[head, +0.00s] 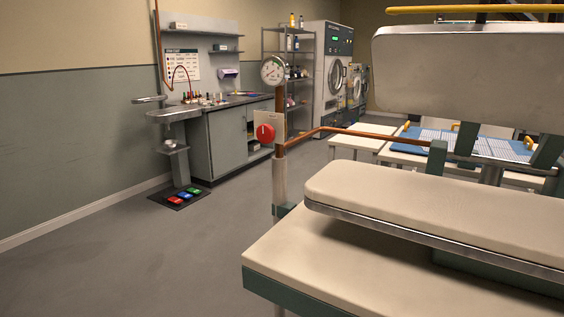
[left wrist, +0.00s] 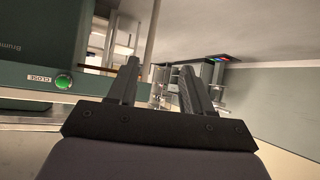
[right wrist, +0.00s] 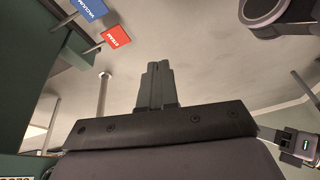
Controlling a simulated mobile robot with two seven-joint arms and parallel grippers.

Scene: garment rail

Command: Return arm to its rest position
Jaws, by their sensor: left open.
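Neither arm shows in the head view. My left gripper (left wrist: 158,68) is in the left wrist view, its two dark fingers spread apart with nothing between them. A dark green panel with a green button (left wrist: 63,81) labelled CLOSE lies to the left of its fingers. My right gripper (right wrist: 159,66) is in the right wrist view, its two fingers together with nothing visible between them. A blue VACUUM pedal (right wrist: 92,8) and a red STEAM pedal (right wrist: 116,36) show beyond it at upper left.
A press with a cream padded lower board (head: 430,205) and raised upper head (head: 470,72) fills the right. A copper pipe with a gauge (head: 272,70) and red knob (head: 265,133) stands beside it. Open floor (head: 150,260) lies left, before a grey counter (head: 228,140).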

